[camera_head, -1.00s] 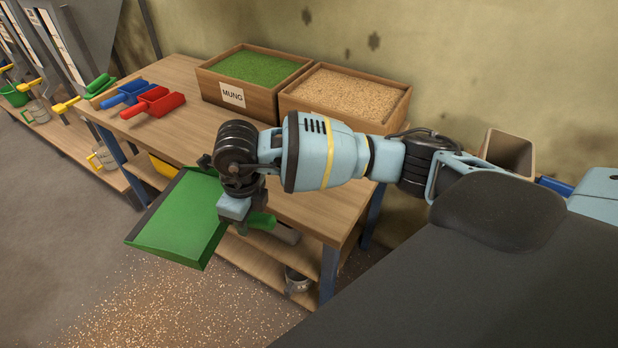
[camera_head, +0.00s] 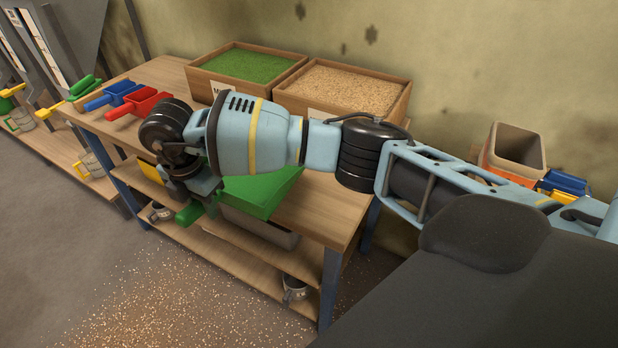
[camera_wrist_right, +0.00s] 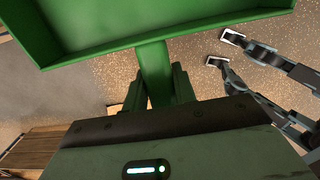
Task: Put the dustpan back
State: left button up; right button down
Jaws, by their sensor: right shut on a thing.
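My right gripper (camera_head: 207,200) is shut on the handle of the green dustpan (camera_head: 262,192), in front of the workbench (camera_head: 318,213). In the head view the pan shows to the right of the gripper, across the bench's front edge. Whether it touches the bench, I cannot tell. In the right wrist view the dustpan (camera_wrist_right: 160,32) fills the top, and its handle runs down between the fingers (camera_wrist_right: 158,88). My wrist hides part of the bench and pan. My left gripper is not in the head view.
A red scoop (camera_head: 140,104) and a blue scoop (camera_head: 113,95) lie on the bench's left. Boxes of green mung (camera_head: 248,66) and tan grain (camera_head: 350,84) stand at its back. A grey bin (camera_head: 262,229) is on the lower shelf. Grain (camera_head: 190,310) litters the floor.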

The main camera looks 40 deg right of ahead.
aim_at(281, 197)
jog(key=shift+w+m, duration=0.1)
jog(key=shift+m, duration=0.2)
jog(key=shift+d, duration=0.35)
jog(key=s+d+p, duration=0.1)
jog(key=d, duration=0.3)
jog(key=s+d+f+p, duration=0.1)
jog(key=s+d, duration=0.1)
jog(key=d, duration=0.3)
jog(key=s+d, duration=0.2)
jog(key=d, duration=0.3)
jog(key=shift+s+d+f+p, duration=0.15)
jog(key=shift+s+p, duration=0.1)
jog(key=shift+p, duration=0.15)
jog(key=shift+f, duration=1.85)
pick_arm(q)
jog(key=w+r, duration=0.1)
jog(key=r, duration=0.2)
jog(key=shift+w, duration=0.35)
pick_arm(e)
jog(key=c, duration=1.1)
grip_release()
